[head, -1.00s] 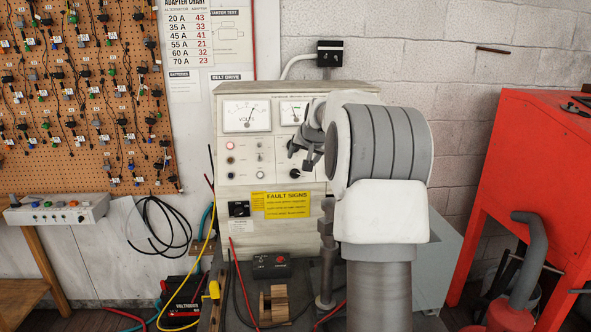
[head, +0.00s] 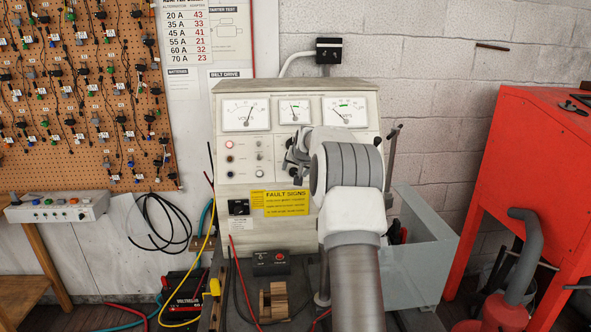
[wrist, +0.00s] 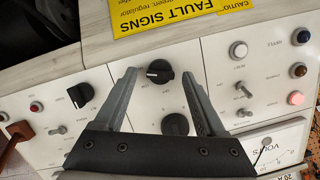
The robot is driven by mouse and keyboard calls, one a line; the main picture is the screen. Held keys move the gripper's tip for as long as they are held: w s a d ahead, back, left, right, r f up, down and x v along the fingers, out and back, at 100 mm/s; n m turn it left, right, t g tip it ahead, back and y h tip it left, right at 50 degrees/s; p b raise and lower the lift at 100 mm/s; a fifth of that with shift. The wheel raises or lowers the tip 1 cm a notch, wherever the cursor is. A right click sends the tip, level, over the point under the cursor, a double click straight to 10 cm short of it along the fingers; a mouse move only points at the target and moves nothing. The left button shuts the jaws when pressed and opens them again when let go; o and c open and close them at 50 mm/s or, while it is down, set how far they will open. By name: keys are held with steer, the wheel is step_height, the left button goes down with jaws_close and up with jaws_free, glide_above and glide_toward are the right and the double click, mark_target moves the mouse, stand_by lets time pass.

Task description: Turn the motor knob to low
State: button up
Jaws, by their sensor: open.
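The grey-white test bench panel (head: 232,160) faces me and carries several black knobs. My gripper (wrist: 160,75) is open, with its two grey fingers pointing at the panel. One black knob (wrist: 160,71) lies between the fingertips in the wrist view, with no visible contact. I cannot read which knob is the motor knob. In the head view my arm hides part of the panel.
Small toggle switches and coloured lamps (wrist: 296,98) flank the fingers in the wrist view. Three meters (head: 295,112) top the panel. A small black box with a red button (head: 270,262) stands below. A red cabinet (head: 535,150) is at right.

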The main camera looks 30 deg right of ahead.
jaws_close()
stand_by(0.3)
steer(key=n, duration=0.2)
steer(key=n+h+b, duration=0.1)
steer(key=n, duration=0.1)
steer(key=shift+w+a+n+g, duration=0.1)
steer(key=shift+a+n+g, duration=0.1)
steer(key=shift+n+g, duration=0.15)
steer(key=shift+a+f+n+g+h+b, duration=0.1)
steer(key=shift+n+g+h+b, duration=0.2)
steer(key=shift+n, duration=0.65)
steer(key=shift+n+t+h+b, duration=0.1)
steer(key=shift+n+h, duration=0.3)
steer(key=shift+n, duration=0.5)
